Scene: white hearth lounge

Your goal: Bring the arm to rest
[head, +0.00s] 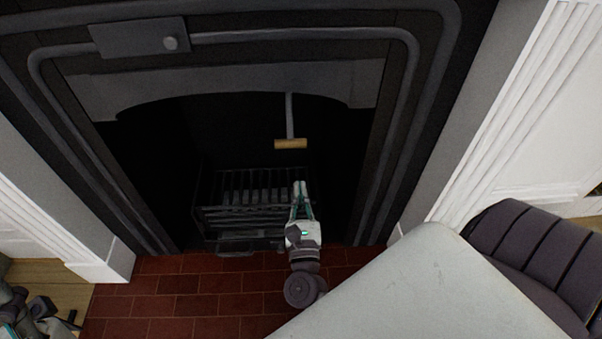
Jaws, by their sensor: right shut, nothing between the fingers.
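My right gripper (300,190) reaches up from the lower middle, in front of the fireplace opening. Its fingers are together and nothing is held between them. A wooden handle (290,143) on a thin metal rod shows just above the fingertips in the picture, with a visible gap between them. Part of my left arm with its gripper (12,318) shows at the bottom left corner, cut off by the frame edge; its fingers cannot be made out.
The black fireplace surround (408,120) frames a dark opening with an iron grate (245,215) inside. Red hearth tiles (205,285) lie in front. White pilasters flank both sides. A dark ribbed seat (530,250) stands at the right. The tiles left of my right arm are clear.

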